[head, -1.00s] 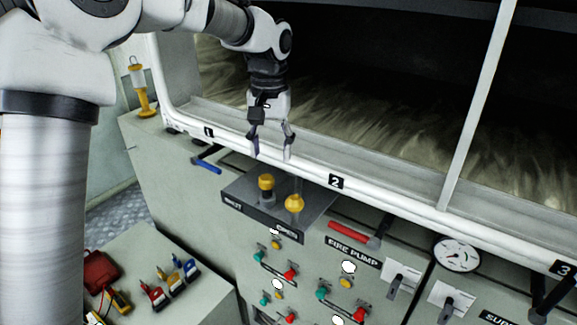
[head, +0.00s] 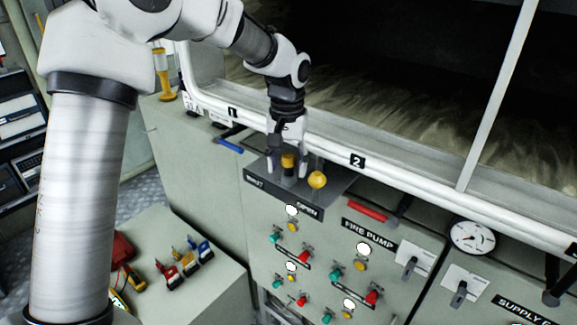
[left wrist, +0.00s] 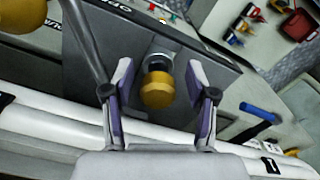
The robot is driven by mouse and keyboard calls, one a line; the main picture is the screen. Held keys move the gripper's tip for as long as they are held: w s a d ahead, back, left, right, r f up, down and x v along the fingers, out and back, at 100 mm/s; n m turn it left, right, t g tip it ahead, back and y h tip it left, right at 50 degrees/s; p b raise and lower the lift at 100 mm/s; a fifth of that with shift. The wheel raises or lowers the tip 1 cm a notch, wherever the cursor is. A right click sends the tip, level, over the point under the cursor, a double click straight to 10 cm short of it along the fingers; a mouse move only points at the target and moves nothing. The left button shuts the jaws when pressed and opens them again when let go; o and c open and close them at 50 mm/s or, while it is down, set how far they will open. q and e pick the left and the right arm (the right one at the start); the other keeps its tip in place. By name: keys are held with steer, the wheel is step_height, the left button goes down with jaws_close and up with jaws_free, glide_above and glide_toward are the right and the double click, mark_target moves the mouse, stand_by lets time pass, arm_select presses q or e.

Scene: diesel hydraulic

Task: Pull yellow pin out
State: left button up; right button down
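The yellow pin (head: 288,161) stands upright in the dark grey panel (head: 335,184) marked with OPEN lettering. It also shows in the left wrist view as a yellow knob (left wrist: 157,90) on a metal stem, below a pale collar. My left gripper (head: 287,170) points down over the pin. Its two fingers (left wrist: 160,95) are open, one on each side of the knob, with a visible gap to each finger. A yellow ball-topped lever (head: 317,180) stands just right of the pin. My right gripper is in neither view.
A white rail (head: 400,184) runs behind the panel, below a dark window. A red handle (head: 367,211) is to the right, a blue handle (head: 229,146) to the left. Switches and knobs fill the panel front below. A side bench (head: 185,290) holds small tools.

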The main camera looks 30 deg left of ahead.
mark_target(289, 156)
arm_select(q)
steer(key=c, duration=0.5)
steer(key=shift+w+f, duration=0.1)
steer(key=shift+w, duration=0.1)
jaws_close()
steer(key=shift+w+r+p, duration=0.2)
steer(key=shift+r+p, duration=0.35)
steer(key=shift+r, duration=0.1)
steer(key=shift+s+r, duration=0.1)
steer(key=shift+r, duration=0.3)
steer(key=shift+w+r, duration=0.2)
steer(key=shift+r, duration=0.15)
steer(key=shift+s+r, duration=0.2)
steer(key=shift+r, duration=0.2)
